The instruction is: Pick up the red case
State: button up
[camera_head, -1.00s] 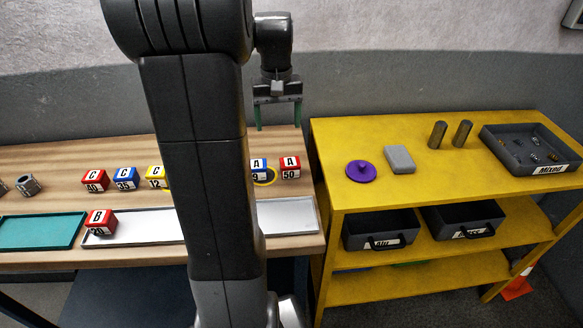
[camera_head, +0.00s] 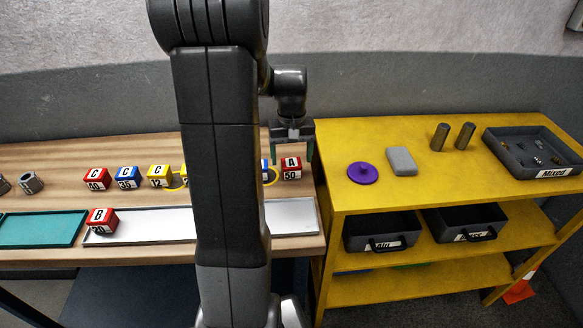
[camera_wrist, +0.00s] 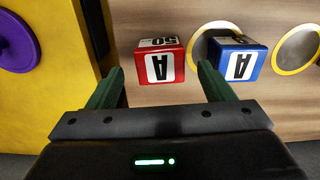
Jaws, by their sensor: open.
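A red case marked A 50 (camera_head: 291,168) stands at the right end of the wooden table's row of cases. It also shows in the wrist view (camera_wrist: 158,62), ahead of and between the two green fingers. My gripper (camera_wrist: 160,78) is open and empty; in the head view (camera_head: 290,150) it hangs just behind and above this case. Two other red cases are in the head view: one marked C 40 (camera_head: 97,179) at the left of the row, and one marked B (camera_head: 102,220) on the white tray. My arm hides part of the row.
A blue case marked A (camera_wrist: 237,58) stands close beside the red one, by a yellow ring. A yellow shelf (camera_head: 400,195) adjoins the table's right side, carrying a purple knobbed disc (camera_head: 362,173), a grey block (camera_head: 401,160) and a bin marked Mixed (camera_head: 500,160).

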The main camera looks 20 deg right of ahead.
aim_at(292, 162)
notch_tip(292, 162, down, 3)
jog(key=shift+s+a+f, duration=0.1)
jog(key=shift+s, duration=0.05)
jog(key=shift+c, duration=0.4)
jog(key=c, duration=1.1)
